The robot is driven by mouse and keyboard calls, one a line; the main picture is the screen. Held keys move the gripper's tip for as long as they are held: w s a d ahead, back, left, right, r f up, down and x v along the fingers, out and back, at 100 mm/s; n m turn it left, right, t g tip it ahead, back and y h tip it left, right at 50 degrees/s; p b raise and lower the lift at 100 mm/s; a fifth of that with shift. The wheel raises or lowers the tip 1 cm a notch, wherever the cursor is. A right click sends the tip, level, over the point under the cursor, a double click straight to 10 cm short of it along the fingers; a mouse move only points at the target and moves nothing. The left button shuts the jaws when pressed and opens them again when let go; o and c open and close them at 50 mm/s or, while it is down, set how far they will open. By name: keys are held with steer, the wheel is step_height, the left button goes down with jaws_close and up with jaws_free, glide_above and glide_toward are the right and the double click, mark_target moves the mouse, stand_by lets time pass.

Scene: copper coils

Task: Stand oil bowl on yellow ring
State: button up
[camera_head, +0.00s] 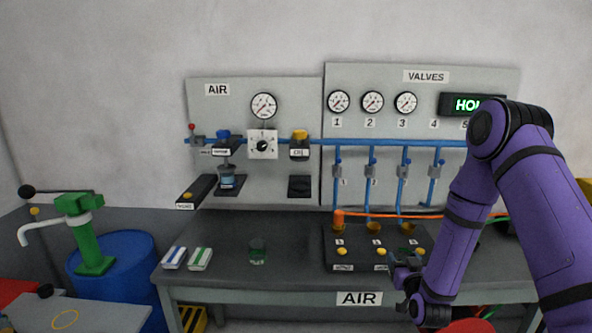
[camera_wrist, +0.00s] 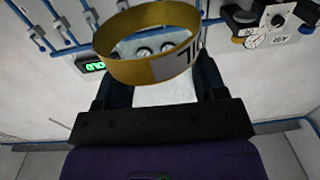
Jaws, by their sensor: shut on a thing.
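My gripper (camera_head: 406,276) is low over the right part of the bench, in front of the block with the numbered sockets. In the wrist view my gripper (camera_wrist: 163,92) is shut on an amber, round-walled bowl (camera_wrist: 130,71) with a white label bearing black letters. The bowl sits at the fingertips; its grip contact is partly hidden. In the head view the held bowl is hard to make out against the dark arm. The yellow ring (camera_head: 65,319) is a thin outline on the grey side table at the lower left, with nothing standing on it.
A greenish clear cup (camera_head: 257,251) stands on the bench (camera_head: 225,277). Blue and green labelled blocks (camera_head: 187,258) lie at its left. A green hand pump (camera_head: 88,235) and blue drum (camera_head: 128,262) stand near the side table (camera_head: 110,315). A socket block (camera_head: 333,262) is near my gripper.

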steer(key=shift+s+f, duration=0.15)
steer(key=shift+s, duration=0.3)
steer(key=s+f, duration=0.5)
steer(key=f, duration=0.1)
steer(key=shift+f, duration=0.3)
